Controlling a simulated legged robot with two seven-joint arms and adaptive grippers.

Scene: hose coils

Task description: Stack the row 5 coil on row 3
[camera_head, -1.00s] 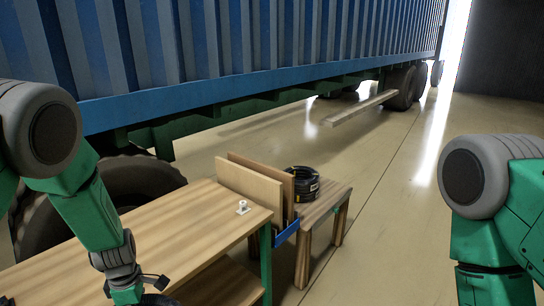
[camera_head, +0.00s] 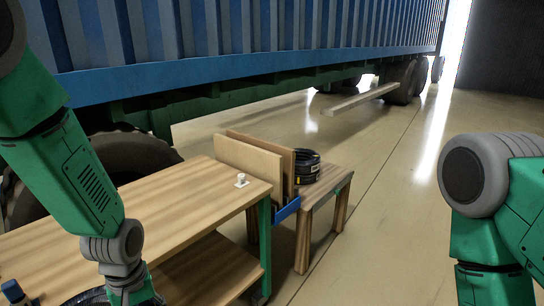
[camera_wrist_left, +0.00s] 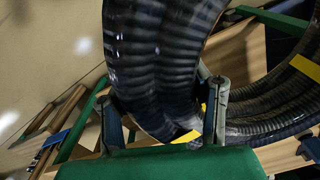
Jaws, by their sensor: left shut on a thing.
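My left gripper (camera_wrist_left: 162,92) is shut on a black ribbed hose coil (camera_wrist_left: 150,50) with a yellow mark, its fingers on either side of the bundled loops. In the head view the left hand is at the bottom edge with its fingers cut off, and a black coil edge (camera_head: 88,297) shows beside it. More black hose with a yellow label (camera_wrist_left: 285,100) is at the right of the wrist view; I cannot tell if it is the same coil. Another black coil (camera_head: 307,165) lies on the small wooden bench behind upright boards. My right gripper is out of view.
Upright boards (camera_head: 250,165) stand between table and bench (camera_head: 325,190). A blue trailer (camera_head: 250,50) is behind. Open floor (camera_head: 400,200) lies to the right.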

